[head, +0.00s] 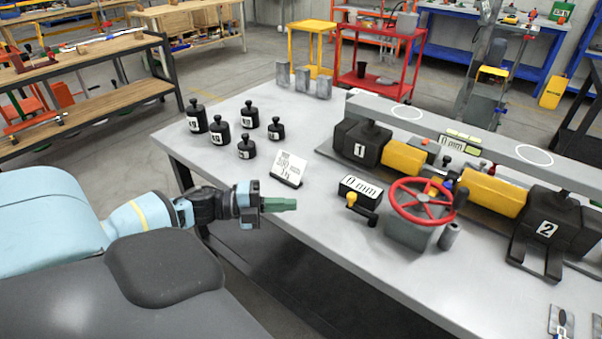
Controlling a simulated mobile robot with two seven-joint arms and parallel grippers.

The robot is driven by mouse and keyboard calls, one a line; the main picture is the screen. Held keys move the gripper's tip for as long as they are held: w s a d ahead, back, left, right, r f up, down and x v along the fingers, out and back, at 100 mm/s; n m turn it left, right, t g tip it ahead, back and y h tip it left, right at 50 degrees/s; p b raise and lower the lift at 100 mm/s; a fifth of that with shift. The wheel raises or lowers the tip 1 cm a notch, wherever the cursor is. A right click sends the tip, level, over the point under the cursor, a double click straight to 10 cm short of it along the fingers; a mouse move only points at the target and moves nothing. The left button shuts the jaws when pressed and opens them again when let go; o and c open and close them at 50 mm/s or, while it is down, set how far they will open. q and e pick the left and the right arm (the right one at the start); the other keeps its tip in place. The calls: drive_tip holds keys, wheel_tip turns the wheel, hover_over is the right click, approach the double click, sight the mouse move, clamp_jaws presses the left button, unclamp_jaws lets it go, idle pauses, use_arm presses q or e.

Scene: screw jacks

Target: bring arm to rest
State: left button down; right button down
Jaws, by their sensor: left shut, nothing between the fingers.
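My left gripper (281,205) is shut and empty. It points to the right, at the near left edge of the grey workbench (330,215), and touches nothing that I can see. My left arm (150,212) comes in from the left, bent low beside my body. My right gripper is not in view. On the bench stand the black screw jack marked 1 (360,145) and the black screw jack marked 2 (550,230), with yellow cylinders between them and a long grey beam (455,128) above. A red handwheel (422,201) sits on a grey box in front.
A black 0 mm display (360,187) sits left of the handwheel. The bench's front middle is clear. A wooden shelf (85,103) stands behind left.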

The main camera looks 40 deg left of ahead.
use_arm(q)
drive_tip(key=shift+s+a, duration=0.25)
drive_tip(key=shift+a, duration=0.1)
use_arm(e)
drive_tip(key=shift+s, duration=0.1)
